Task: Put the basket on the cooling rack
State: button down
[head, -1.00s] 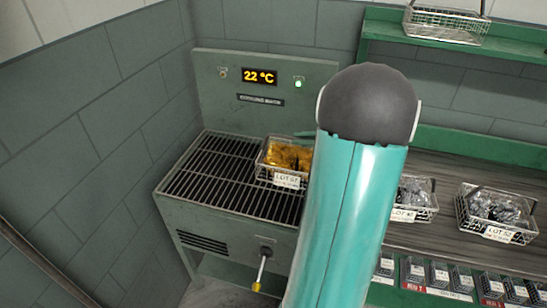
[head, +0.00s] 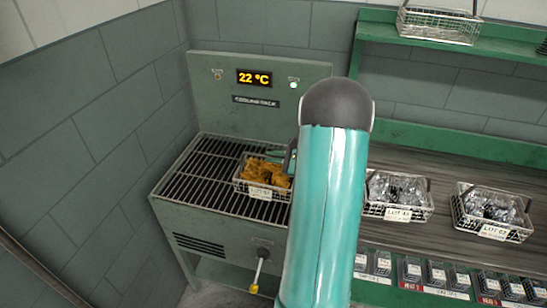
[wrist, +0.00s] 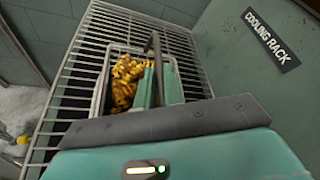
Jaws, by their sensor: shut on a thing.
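A wire basket (head: 262,189) of golden springs, with a white LOT label, is over the grate of the cooling rack (head: 195,170), toward its right side. I cannot tell whether its base touches the bars. My gripper (head: 287,158) is shut on the basket's dark handle, partly hidden behind my arm in the head view. In the wrist view the basket (wrist: 107,88) looks roughly level with the bars (wrist: 85,60) around it, and my gripper (wrist: 153,80) covers its right part.
Baskets of grey springs (head: 398,196) (head: 493,213) stand on the bench to the right. An empty basket (head: 438,25) sits on the green shelf above. A yellow-tipped lever (head: 260,270) sticks out from the rack's front. The left part of the grate is clear.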

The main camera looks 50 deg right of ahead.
jog(key=c, duration=1.9)
grip_release()
jog(key=shift+f, duration=0.1)
jog(key=shift+c, duration=0.2)
jog(key=o, duration=0.4)
